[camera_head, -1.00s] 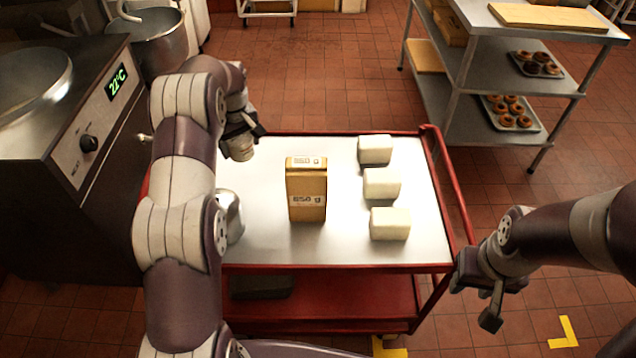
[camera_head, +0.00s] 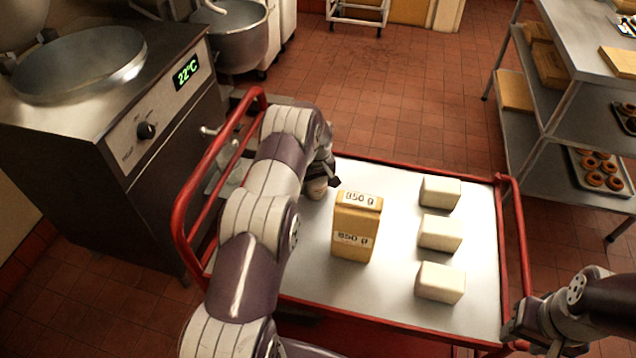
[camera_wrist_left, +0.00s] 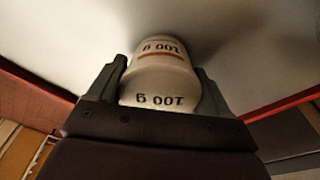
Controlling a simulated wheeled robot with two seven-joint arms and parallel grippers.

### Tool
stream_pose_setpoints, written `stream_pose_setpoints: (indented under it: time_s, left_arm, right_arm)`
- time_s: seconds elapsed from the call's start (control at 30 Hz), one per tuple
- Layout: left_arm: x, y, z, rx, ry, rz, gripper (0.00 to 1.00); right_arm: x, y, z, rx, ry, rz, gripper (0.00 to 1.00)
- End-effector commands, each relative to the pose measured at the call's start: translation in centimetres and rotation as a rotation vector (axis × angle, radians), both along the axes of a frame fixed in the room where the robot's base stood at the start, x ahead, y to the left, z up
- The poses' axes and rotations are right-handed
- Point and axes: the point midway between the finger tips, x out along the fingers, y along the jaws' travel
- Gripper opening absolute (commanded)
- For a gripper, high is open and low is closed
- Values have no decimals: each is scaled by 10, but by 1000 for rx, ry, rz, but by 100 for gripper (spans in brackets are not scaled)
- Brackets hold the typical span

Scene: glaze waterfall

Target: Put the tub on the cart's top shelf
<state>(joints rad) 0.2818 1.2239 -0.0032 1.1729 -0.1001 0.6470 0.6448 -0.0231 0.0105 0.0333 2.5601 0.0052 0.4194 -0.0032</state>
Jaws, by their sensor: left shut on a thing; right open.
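The tub is small and pale, with "100 g" on it and an orange-brown band. It shows in the left wrist view (camera_wrist_left: 160,88) and partly in the head view (camera_head: 317,189). My left gripper (camera_head: 320,184) is shut on it, one finger on each side. The tub is over the back left part of the cart's top shelf (camera_head: 400,290), close to its pale surface; I cannot tell whether it touches. My right gripper (camera_head: 535,342) is open and empty by the cart's front right corner, partly cut off by the picture's lower edge.
A tan "850 g" box (camera_head: 356,228) stands on the shelf right of the tub. Three white blocks (camera_head: 440,233) stand in a row towards the right. The red rail (camera_head: 190,190) borders the left end. Bare shelf lies between box and blocks.

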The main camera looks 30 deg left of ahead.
Motion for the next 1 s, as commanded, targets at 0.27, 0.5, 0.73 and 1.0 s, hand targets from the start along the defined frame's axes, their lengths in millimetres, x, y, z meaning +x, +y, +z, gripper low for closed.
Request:
stream_pose_setpoints:
  time_s: [0.27, 0.5, 0.73, 1.0]
  left_arm:
    - [0, 0, -3, 0, -1, 0, 47]
    - [0, 0, -4, 1, -1, 0, 100]
    - [1, 0, 5, 1, -2, 0, 100]
    - [-4, -5, 62, 2, -3, 0, 100]
  right_arm:
    - [0, 0, -2, 0, 0, 0, 43]
    - [0, 0, -3, 0, 0, 0, 43]
    - [0, 0, 0, 0, 0, 0, 43]
    - [0, 0, -2, 0, 0, 0, 43]
